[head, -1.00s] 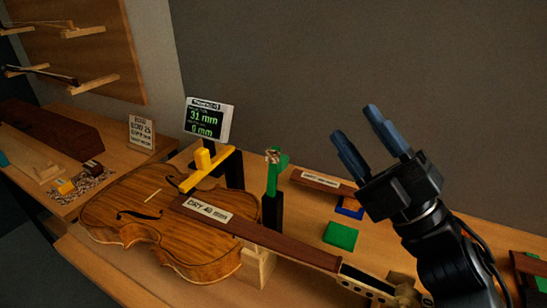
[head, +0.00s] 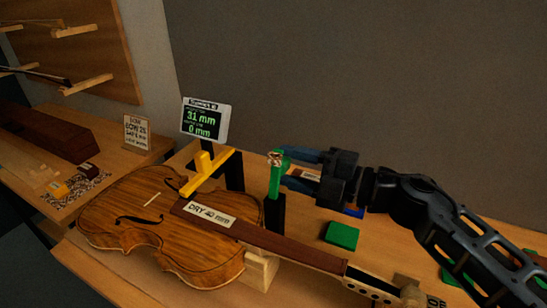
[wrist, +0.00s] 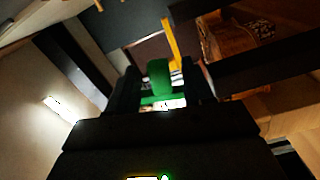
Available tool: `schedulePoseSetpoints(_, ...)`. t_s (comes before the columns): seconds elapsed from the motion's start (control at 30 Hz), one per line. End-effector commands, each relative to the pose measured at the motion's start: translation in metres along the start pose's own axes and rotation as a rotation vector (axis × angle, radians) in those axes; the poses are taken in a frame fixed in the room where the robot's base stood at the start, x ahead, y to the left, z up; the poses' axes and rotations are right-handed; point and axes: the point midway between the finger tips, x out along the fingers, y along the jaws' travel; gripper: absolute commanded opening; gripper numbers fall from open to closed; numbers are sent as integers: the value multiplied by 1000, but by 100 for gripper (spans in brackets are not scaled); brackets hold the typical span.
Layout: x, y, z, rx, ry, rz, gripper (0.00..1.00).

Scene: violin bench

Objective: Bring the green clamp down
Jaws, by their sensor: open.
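The green clamp (head: 275,180) stands upright beside the violin's neck, its lower part against a dark post. My gripper (head: 288,167) is level with the clamp's upper part, reaching in from the right with its blue fingers pointing left. The fingers are open, with their tips close to the clamp. In the wrist view the green clamp (wrist: 160,78) shows between the two dark fingers; whether they touch it I cannot tell. The violin (head: 165,220) lies on the bench with a label reading "DRY 40 mm" on its fingerboard.
A yellow clamp (head: 207,172) sits over the violin body, left of the green one. A display (head: 205,121) behind reads 31 mm and 0 mm. A green block (head: 342,235) lies on the bench below my gripper. A small sign (head: 136,131) stands on the left table.

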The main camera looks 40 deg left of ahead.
Motion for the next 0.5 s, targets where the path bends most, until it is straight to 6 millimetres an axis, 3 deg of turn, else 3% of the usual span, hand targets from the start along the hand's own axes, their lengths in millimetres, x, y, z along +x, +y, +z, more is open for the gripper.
schedulePoseSetpoints(0.2,29,1,-1,0,1,1,51)
schedulePoseSetpoints(0.5,39,0,0,-1,-2,2,51)
